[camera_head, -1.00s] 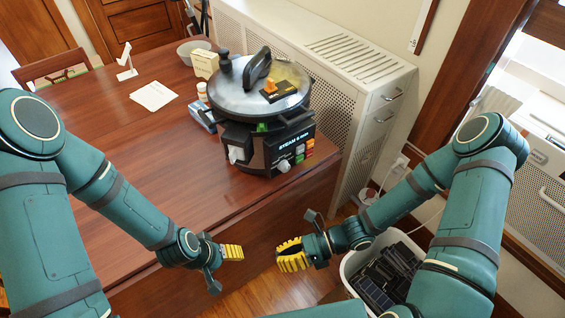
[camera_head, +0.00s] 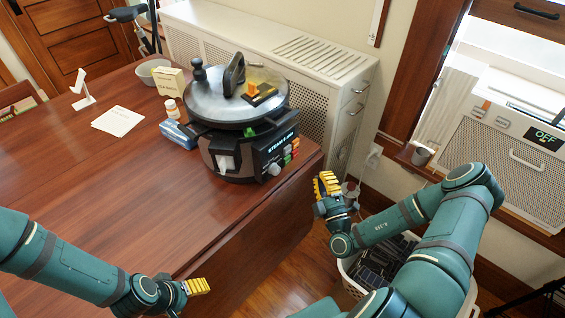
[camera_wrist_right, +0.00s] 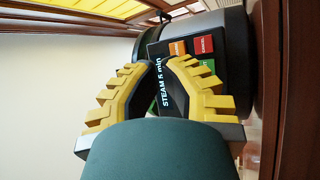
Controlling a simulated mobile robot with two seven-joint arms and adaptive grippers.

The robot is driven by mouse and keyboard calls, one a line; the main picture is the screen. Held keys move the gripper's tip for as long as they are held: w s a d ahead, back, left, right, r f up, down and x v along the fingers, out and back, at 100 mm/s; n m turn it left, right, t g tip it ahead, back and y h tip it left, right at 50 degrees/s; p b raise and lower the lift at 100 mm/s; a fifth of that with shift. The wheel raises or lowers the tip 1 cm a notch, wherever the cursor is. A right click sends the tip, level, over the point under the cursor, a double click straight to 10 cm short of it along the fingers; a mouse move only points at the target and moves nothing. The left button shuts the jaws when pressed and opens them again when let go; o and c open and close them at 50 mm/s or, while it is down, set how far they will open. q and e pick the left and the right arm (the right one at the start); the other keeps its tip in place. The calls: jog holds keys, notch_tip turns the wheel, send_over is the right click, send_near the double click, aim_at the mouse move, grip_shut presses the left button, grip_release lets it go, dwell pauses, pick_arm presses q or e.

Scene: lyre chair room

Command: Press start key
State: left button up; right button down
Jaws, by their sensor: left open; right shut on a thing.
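The steam cooker (camera_head: 225,150) stands on the wooden table with its lid on. Its dark front panel (camera_head: 270,158) reads "STEAM 5 min" and has coloured keys. In the right wrist view a red cancel key (camera_wrist_right: 203,45) and an orange key (camera_wrist_right: 177,48) show. The green start key (camera_wrist_right: 208,65) beside them is partly hidden by a finger. My right gripper (camera_head: 327,183) is to the right of the panel, apart from it. Its yellow fingers (camera_wrist_right: 162,66) are closed together, with nothing visible between them. My left gripper (camera_head: 207,286) is open and low near the table's front edge.
A blue box (camera_head: 178,134), a small bottle (camera_head: 171,108), a card box (camera_head: 170,82) and a bowl (camera_head: 152,71) stand left of the cooker. A radiator cabinet (camera_head: 330,65) is behind. A bin (camera_head: 350,268) is below my right arm. The table's left side is mostly clear.

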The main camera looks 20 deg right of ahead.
aim_at(287, 160)
dwell(0.3)
jog(key=shift+w+a+b, duration=0.3)
jog(key=shift+w+a, duration=0.25)
jog(key=shift+w, duration=0.8)
jog(key=shift+w+a+b, duration=0.25)
jog(key=shift+w+a, duration=0.35)
jog(key=shift+w, duration=0.8)
jog(key=shift+w+a+b, duration=0.3)
jog(key=shift+w+a, duration=0.25)
jog(key=shift+w, duration=0.8)
jog(key=c, duration=1.7)
grip_release()
jog(key=shift+w+a, duration=0.1)
jog(key=shift+w, duration=0.05)
grip_shut()
jog(key=shift+w+a, duration=0.1)
jog(key=shift+w, duration=0.15)
jog(key=shift+w+a+p, duration=0.15)
jog(key=shift+w+p, duration=0.2)
jog(key=shift+p, duration=0.05)
jog(key=shift+s+d+p, duration=0.35)
jog(key=shift+s+p, duration=0.1)
jog(key=shift+s, duration=0.35)
